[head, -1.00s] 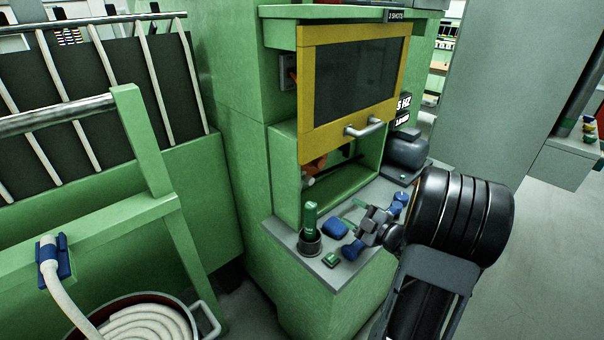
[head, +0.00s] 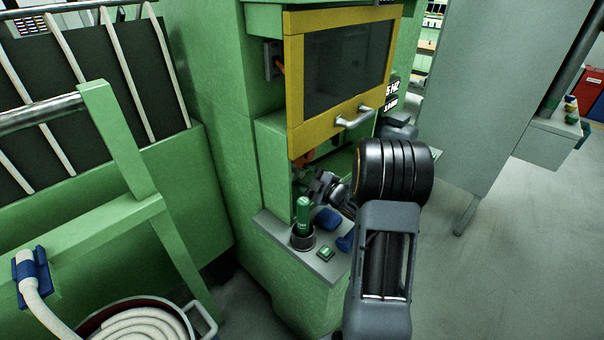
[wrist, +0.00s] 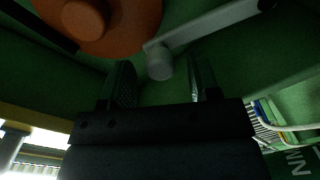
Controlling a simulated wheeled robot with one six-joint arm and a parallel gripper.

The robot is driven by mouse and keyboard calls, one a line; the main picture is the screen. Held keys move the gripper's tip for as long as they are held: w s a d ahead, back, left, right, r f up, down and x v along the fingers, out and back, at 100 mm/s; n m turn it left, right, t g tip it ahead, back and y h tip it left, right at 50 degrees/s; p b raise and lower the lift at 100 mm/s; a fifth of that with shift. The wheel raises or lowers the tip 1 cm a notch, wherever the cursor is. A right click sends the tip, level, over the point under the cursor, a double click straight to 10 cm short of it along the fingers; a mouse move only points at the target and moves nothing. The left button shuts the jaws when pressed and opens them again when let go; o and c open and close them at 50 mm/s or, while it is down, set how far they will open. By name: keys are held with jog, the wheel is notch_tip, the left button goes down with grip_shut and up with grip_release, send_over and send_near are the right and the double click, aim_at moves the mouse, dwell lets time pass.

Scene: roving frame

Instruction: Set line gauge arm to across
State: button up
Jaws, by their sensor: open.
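In the wrist view, a grey lever (wrist: 210,30), which looks like the line gauge arm, slants from a round end knob (wrist: 160,63) up to the right. My gripper (wrist: 162,78) is open, with one finger on each side of the knob. Whether the fingers touch it I cannot tell. An orange disc (wrist: 128,25) with a raised hub is at the upper left. In the head view, my gripper (head: 312,184) reaches into the green machine's opening below the yellow-framed door (head: 296,90). The lever is hidden there.
The door's handle (head: 354,117) is just above my wrist. Open floor (head: 520,260) is at right.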

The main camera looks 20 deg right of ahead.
jog(key=shift+x, duration=0.85)
jog(key=shift+c, duration=0.2)
grip_shut()
